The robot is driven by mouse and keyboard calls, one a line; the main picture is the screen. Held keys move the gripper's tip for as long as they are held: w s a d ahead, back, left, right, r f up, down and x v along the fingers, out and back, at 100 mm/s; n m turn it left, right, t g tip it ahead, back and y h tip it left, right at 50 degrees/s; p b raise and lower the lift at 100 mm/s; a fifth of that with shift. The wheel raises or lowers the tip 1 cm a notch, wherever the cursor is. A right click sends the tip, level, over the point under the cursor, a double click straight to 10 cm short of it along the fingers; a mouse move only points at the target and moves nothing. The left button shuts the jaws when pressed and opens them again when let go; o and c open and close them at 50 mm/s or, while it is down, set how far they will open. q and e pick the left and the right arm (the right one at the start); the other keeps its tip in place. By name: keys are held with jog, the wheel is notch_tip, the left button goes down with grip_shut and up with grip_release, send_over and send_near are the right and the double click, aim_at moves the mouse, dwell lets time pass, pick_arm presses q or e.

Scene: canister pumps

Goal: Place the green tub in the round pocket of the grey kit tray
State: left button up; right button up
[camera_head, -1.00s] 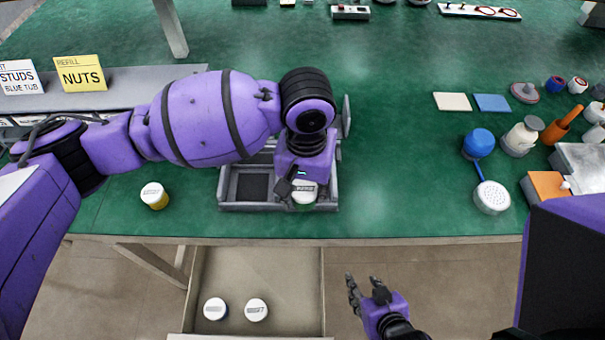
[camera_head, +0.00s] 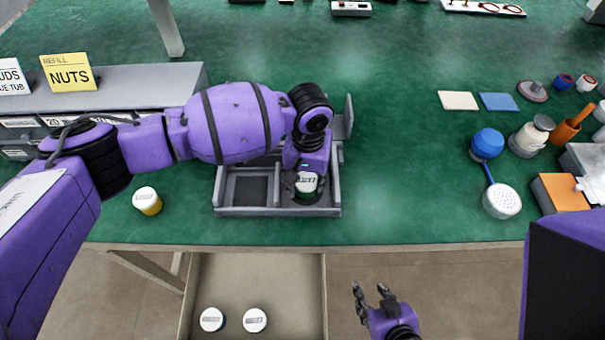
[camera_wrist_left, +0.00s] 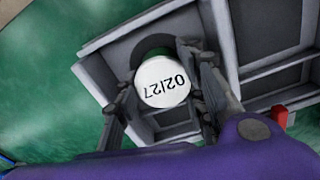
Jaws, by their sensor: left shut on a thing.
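The green tub (camera_head: 308,185) has a white lid; in the left wrist view its lid (camera_wrist_left: 163,83) reads "02/27". My left gripper (camera_head: 306,180) is shut on it, a finger on each side, over the front right part of the grey kit tray (camera_head: 232,212). In the left wrist view a dark round pocket edge (camera_wrist_left: 151,46) shows beside the tub. The tub and fingers hide most of that pocket, and I cannot tell how deep the tub sits. My right gripper (camera_head: 372,297) is open and empty in front of the table.
A yellow tub with a white lid (camera_head: 147,201) stands left of the tray. An open drawer (camera_head: 258,280) below the table edge holds two white-lidded tubs. A grey bin rack with a NUTS sign (camera_head: 68,73) is at the left.

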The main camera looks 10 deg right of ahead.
aim_at(307, 180)
pick_arm(q)
jog(key=o, duration=1.2)
notch_tip(307, 180, up, 12)
jog(key=p, duration=0.1)
jog(key=shift+r, duration=0.1)
